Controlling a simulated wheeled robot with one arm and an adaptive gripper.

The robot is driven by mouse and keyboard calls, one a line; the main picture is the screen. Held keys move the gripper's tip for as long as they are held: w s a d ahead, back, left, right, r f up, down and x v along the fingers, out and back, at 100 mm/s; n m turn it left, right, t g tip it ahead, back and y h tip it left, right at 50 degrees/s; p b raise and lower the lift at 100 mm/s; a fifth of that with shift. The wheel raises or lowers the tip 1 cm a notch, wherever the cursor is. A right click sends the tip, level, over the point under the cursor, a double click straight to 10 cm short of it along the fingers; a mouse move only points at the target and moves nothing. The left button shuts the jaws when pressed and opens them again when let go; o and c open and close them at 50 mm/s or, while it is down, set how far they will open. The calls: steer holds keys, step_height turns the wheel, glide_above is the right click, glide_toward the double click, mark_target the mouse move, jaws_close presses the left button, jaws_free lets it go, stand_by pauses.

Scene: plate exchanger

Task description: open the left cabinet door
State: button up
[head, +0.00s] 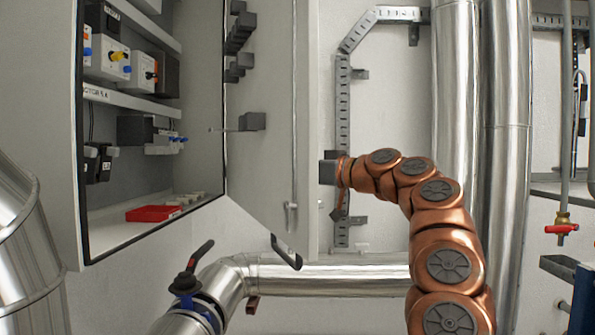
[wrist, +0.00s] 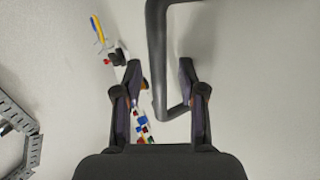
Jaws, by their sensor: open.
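The cabinet door (head: 262,125) is the pale grey panel in the head view, swung wide open with its inner side showing. A black handle (head: 287,252) shows at its lower edge. My gripper (wrist: 160,92) is open in the wrist view, its two dark fingers apart. A dark bent bar (wrist: 156,55) reaches down between and beyond the fingertips; I cannot tell that either finger touches it. In the head view my arm ends beside the door's right edge, and the fingers are hidden there.
The open cabinet (head: 140,212) holds white devices and a red tray (head: 153,213). A silver pipe (head: 345,278) runs below the door, with a black-handled valve (head: 187,283) at left. Vertical pipes (head: 457,110) stand behind my arm. A perforated cable tray (head: 343,110) is on the wall.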

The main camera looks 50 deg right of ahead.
steer(key=shift+s, duration=0.1)
steer(key=s, duration=1.1)
steer(key=shift+s+d, duration=0.15)
steer(key=shift+s, duration=0.25)
